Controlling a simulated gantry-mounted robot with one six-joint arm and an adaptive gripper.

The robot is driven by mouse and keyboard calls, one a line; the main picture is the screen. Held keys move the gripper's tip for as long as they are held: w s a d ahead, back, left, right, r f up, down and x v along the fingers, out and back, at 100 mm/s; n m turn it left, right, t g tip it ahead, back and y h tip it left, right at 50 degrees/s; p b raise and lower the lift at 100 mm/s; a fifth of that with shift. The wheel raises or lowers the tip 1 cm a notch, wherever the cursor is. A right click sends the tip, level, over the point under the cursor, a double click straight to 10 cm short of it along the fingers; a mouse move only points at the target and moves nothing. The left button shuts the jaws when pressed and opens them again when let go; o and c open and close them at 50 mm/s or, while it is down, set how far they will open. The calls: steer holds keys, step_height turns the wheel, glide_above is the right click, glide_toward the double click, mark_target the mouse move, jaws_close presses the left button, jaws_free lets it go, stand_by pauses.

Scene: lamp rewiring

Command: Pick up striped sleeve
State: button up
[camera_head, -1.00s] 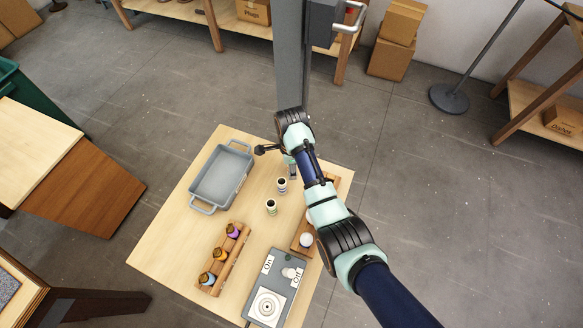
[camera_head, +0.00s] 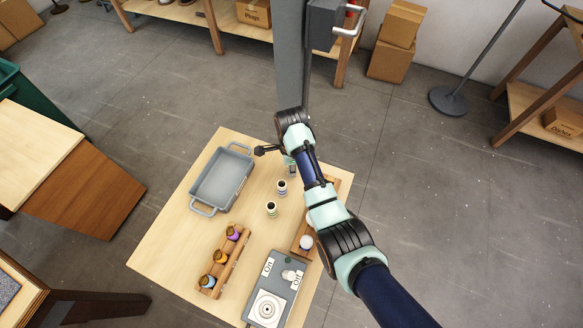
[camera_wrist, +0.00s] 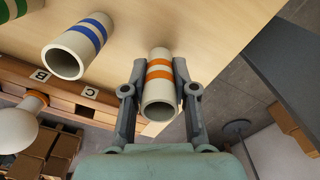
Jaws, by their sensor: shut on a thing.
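A cream hollow sleeve with orange stripes (camera_wrist: 159,87) sits between the fingers of my gripper (camera_wrist: 160,70) in the wrist view, one finger on each side. My gripper is shut on it. In the head view my gripper (camera_head: 292,170) is over the far right part of the table, and my wrist hides most of what it holds. I cannot tell whether the sleeve touches the table. A blue-striped sleeve (camera_wrist: 76,45) stands beside it in the wrist view; it also shows in the head view (camera_head: 282,187). A green-striped sleeve (camera_head: 271,209) stands nearer the front.
A grey handled tray (camera_head: 207,207) lies at the table's left. A wooden rack (camera_head: 237,262) holds several coloured bulb-like pieces. A grey On/Off panel (camera_head: 286,270) is at the front. A wooden strip labelled B and C (camera_wrist: 68,92) carries a white bulb (camera_wrist: 14,129).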

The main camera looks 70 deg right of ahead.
step_height(320, 180, up, 19)
steer(key=p, duration=1.1)
